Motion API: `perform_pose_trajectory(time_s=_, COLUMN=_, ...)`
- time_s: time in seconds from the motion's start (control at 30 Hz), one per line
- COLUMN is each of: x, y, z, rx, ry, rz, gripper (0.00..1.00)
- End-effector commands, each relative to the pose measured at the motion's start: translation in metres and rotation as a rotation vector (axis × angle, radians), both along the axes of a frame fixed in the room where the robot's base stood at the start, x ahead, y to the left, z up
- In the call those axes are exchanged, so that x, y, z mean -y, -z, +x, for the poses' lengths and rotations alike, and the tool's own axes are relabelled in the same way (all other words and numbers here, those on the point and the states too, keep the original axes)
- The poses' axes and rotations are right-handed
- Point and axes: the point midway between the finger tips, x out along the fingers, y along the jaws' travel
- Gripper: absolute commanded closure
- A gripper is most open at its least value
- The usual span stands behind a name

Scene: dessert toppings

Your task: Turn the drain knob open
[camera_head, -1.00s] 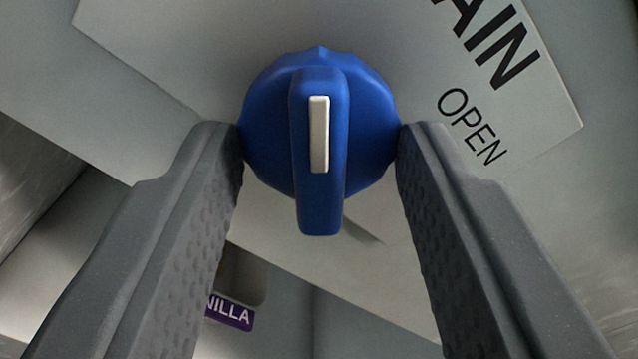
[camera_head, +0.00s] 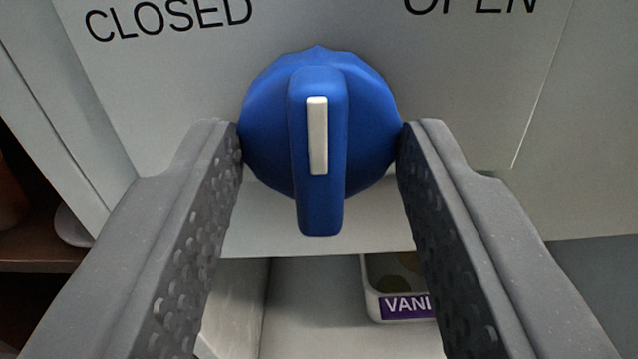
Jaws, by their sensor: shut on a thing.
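The blue drain knob (camera_head: 361,130) with a raised grip bar and a white pointer mark (camera_head: 318,135) is in the middle of the head view. My gripper (camera_head: 319,140) is shut on it, one grey finger touching each side. The bar runs almost straight up and down in the picture. On the pale label plate behind it, the word CLOSED (camera_head: 168,18) is at upper left. The word OPEN (camera_head: 470,6) is at upper right, cut by the top edge. The pointer lies between the two words.
Below the plate is a pale recess with a container bearing a purple label (camera_head: 405,306) that reads "VANI", partly hidden by my right finger. A brown shelf (camera_head: 40,255) is at far left, with a white rounded thing (camera_head: 72,228) on it.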

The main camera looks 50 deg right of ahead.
Motion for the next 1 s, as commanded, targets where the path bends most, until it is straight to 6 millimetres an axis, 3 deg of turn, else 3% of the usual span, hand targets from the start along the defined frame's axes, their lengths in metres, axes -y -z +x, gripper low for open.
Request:
perform_pose_trajectory(time_s=0.6, x=0.0038, y=-0.0011, z=-0.0006, rx=0.434, ry=0.005, rz=0.332, gripper=0.83)
perform_pose_trajectory(time_s=1.0, x=0.0049, y=-0.0016, z=-0.0012, rx=0.566, ry=0.006, rz=0.435, gripper=0.83)
